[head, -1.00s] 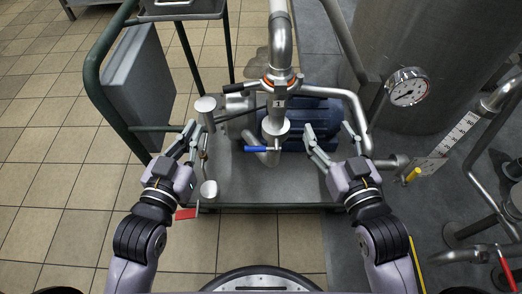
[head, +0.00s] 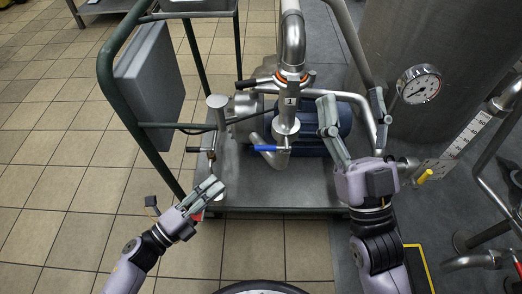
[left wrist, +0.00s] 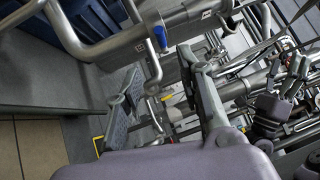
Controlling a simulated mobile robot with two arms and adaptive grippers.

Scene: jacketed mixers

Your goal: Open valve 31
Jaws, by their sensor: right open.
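A vertical pipe with a small number tag (head: 289,101) rises over the pump; the tag is too small to read surely as 31. A blue valve handle (head: 271,148) sticks out to the left low on this pipe; it also shows in the left wrist view (left wrist: 158,36). A black handle (head: 252,83) points left above the tag. My left gripper (head: 216,186) is below and left of the blue handle, empty; the left wrist view shows its fingers apart. My right gripper (head: 350,96) is open and empty, right of the pipe, apart from both handles.
A blue motor (head: 318,128) sits behind the pipe on a grey cart base (head: 300,196) with a green frame (head: 104,70). A pressure gauge (head: 419,85) and a large steel tank (head: 455,40) stand at right. Tiled floor (head: 60,160) at left is clear.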

